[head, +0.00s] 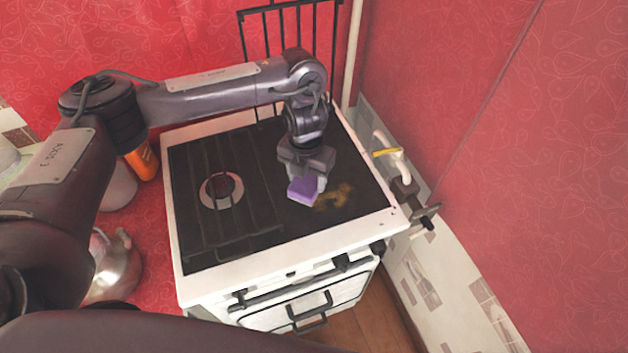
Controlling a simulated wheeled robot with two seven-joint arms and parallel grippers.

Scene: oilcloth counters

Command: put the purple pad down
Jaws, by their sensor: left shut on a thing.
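The purple pad (303,191) is a small block at the tips of my left gripper (308,178), over the dark top of the white stove (290,249). My left gripper points down and is shut on the pad. I cannot tell whether the pad touches the stove top. A yellow-brown stain (334,197) lies on the stove top just right of the pad. My right gripper is not in view.
A burner with a grate (221,190) takes up the stove's left half. A black rack (290,30) stands upright at the back. A pipe with a yellow handle (387,153) is at the right. A metal kettle (117,262) and an orange object (142,162) are at the left.

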